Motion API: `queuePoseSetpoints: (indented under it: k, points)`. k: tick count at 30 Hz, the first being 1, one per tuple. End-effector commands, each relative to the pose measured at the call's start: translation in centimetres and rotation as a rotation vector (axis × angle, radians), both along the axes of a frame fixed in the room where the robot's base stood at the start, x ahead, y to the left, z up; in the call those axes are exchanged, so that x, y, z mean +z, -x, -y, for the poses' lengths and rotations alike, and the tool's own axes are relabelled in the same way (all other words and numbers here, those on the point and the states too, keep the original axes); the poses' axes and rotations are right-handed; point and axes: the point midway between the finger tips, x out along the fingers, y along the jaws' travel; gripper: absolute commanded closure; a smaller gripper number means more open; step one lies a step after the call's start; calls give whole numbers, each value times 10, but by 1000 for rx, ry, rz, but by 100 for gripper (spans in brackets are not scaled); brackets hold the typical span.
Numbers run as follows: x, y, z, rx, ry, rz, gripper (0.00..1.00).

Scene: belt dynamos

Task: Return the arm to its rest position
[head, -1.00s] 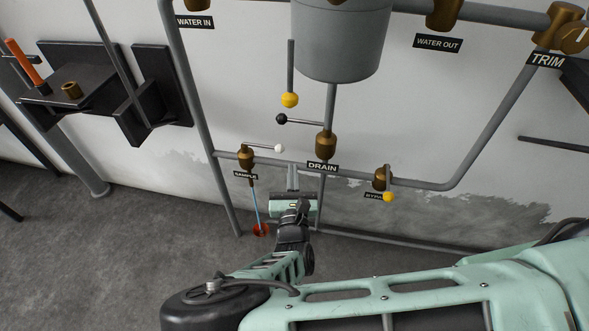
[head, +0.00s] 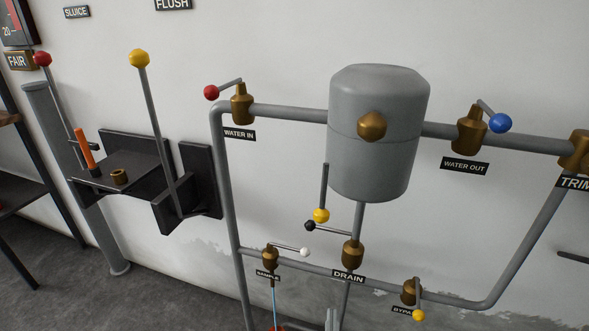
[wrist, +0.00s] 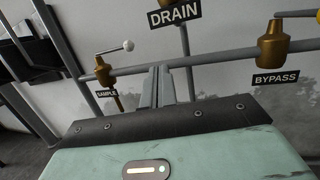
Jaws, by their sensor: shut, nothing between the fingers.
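My gripper (wrist: 162,72) shows in the wrist view with its two grey fingers together and nothing between them. It points toward the wall pipes, in front of the lower pipe between the SAMPLE valve (wrist: 104,72) and the DRAIN sign (wrist: 174,13). In the head view only the gripper's fingertips (head: 332,318) show at the bottom edge; the rest of my arm is out of that picture. I cannot tell how far the fingers are from the pipe.
A thin blue stream (head: 274,302) runs down from the SAMPLE valve toward a red container (head: 277,328), mostly cut off. The grey tank (head: 378,150), BYPASS valve (head: 411,292) and dark shelf (head: 130,178) are on the wall. Floor (head: 180,290) at lower left looks clear.

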Motion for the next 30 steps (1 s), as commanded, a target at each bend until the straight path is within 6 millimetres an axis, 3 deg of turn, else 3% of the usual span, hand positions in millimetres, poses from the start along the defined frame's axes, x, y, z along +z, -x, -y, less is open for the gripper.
queuePoseSetpoints:
  k: [7, 15, 23, 30]
  points:
    - [25, 13, 39, -349, -188, -92, 100]
    - [63, 59, 74, -862, -511, -263, 100]
    - [111, 102, 72, -1242, -865, -426, 100]
    - [167, 129, 59, -1482, -1233, -545, 100]
